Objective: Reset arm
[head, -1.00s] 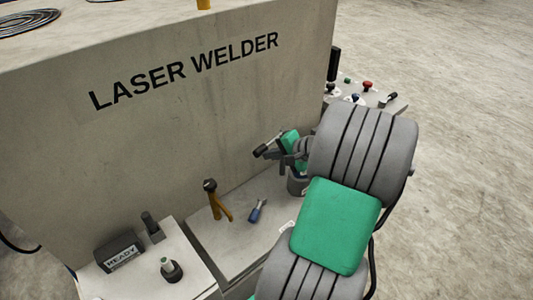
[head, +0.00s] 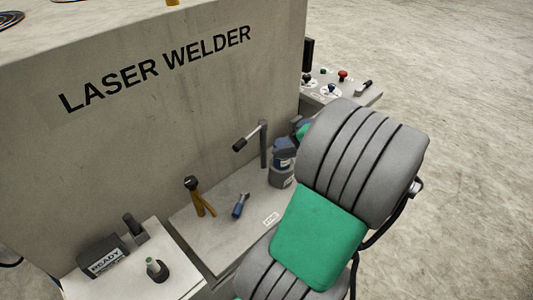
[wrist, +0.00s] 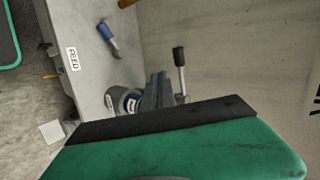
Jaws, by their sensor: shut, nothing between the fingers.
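A lever arm with a black grip (head: 240,144) sticks out to the left from the top of a dark upright post (head: 263,147) on the low bench. Its grip and rod also show in the wrist view (wrist: 179,58), just right of my gripper. In the wrist view my gripper (wrist: 157,82) is shut and empty; its dark fingers are close to the rod, and I cannot tell whether they touch. In the head view the fingers are mostly hidden behind my own arm.
A grey canister with a blue label (head: 283,166) stands beside the post. Yellow-handled pliers (head: 199,197) and a blue-handled tool (head: 240,206) lie to its left. A READY box (head: 103,258) stands at front left. The welder wall (head: 170,120) closes off the back.

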